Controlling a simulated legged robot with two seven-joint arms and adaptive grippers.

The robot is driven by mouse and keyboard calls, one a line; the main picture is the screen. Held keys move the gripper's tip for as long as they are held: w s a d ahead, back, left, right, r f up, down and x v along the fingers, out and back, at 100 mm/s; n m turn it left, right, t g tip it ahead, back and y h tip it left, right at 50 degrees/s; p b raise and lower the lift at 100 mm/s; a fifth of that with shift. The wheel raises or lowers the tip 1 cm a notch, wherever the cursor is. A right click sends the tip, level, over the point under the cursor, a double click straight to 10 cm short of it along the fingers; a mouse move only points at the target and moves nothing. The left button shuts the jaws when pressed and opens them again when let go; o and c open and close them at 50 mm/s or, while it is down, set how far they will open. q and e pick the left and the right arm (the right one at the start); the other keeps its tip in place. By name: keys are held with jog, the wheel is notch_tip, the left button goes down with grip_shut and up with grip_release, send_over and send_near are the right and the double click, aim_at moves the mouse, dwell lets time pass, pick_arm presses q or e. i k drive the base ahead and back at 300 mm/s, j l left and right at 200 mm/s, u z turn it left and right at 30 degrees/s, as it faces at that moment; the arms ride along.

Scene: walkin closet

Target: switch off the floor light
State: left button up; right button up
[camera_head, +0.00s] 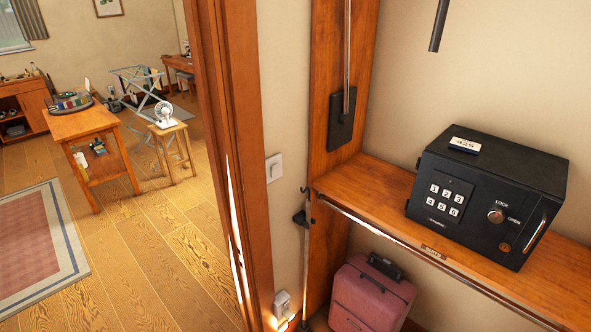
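No floor light can be clearly made out in the head view. A white wall switch (274,167) is on the narrow wall strip between the wooden door frame and the closet. A white socket or plug (282,304) sits low on the same strip, with a bright glow beside it near the floor. Neither of my grippers shows in this view.
A black safe (487,196) with a keypad stands on the wooden shelf (372,192). A pink suitcase (369,298) is below it. Through the doorway are a wooden table (85,122), a stool with a fan (165,115), a rug (38,245) and open wooden floor.

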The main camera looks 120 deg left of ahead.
aim_at(275, 172)
jog(key=u, duration=4.1)
